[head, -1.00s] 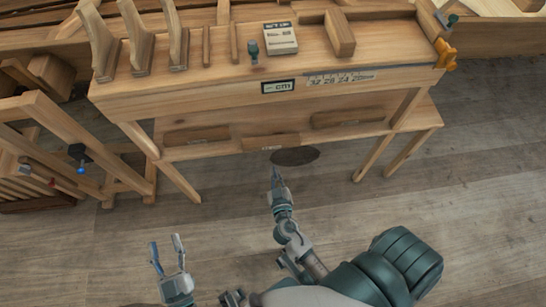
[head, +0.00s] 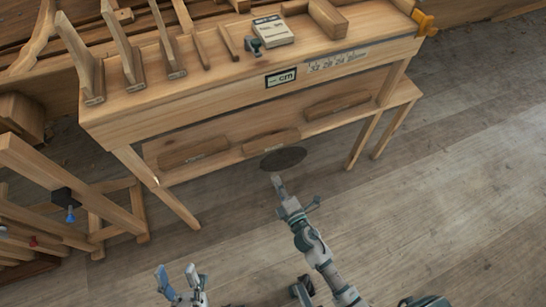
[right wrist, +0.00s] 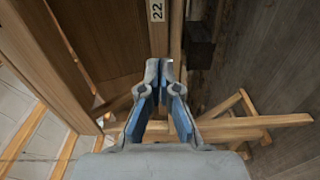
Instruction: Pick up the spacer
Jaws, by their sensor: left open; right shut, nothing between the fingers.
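I cannot tell for certain which piece is the spacer. Candidates on the wooden bench (head: 180,108) are thin wooden strips (head: 228,42) and a thicker wooden block (head: 327,18). My right gripper (head: 278,184) is in front of the bench, below its top, close to a dark oval (head: 284,158) in the head view. In the right wrist view its fingers (right wrist: 166,72) come together at the tips with nothing between them. My left gripper (head: 181,281) is open and empty at the bottom left, well away from the bench top.
A wooden frame (head: 60,195) stands at left. Floor at right is clear.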

